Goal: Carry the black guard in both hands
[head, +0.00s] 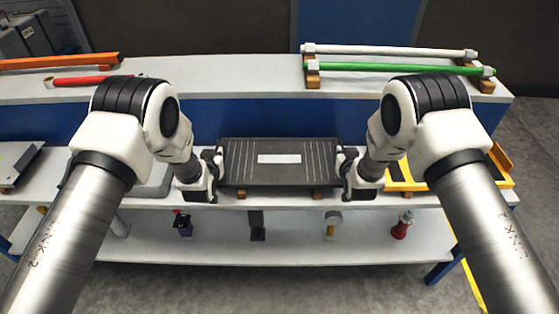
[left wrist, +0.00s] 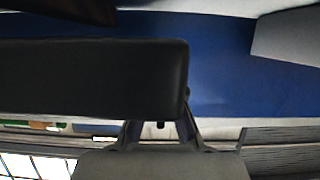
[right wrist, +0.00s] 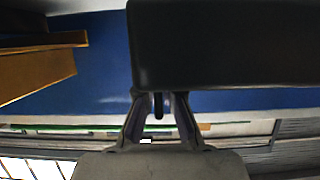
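The black guard (head: 262,178) is a wide dark box with a pale label and thin light lines on top. It looks level, just above or on two small wooden blocks at the table's front. My left gripper (head: 217,161) is at its left end and my right gripper (head: 344,161) at its right end. The guard fills much of the left wrist view (left wrist: 95,80) and the right wrist view (right wrist: 230,45). A narrow dark piece shows between each pair of fingers, with gaps beside it. The fingertips are partly hidden at the guard, so contact is unclear.
The wooden blocks (head: 241,194) lie under the guard. A raised shelf behind holds white (head: 390,50) and green (head: 400,69) bars, a red bar (head: 90,80) and an orange beam (head: 60,62). A yellow frame (head: 500,165) lies right. Several small items stand on the lower shelf (head: 285,255).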

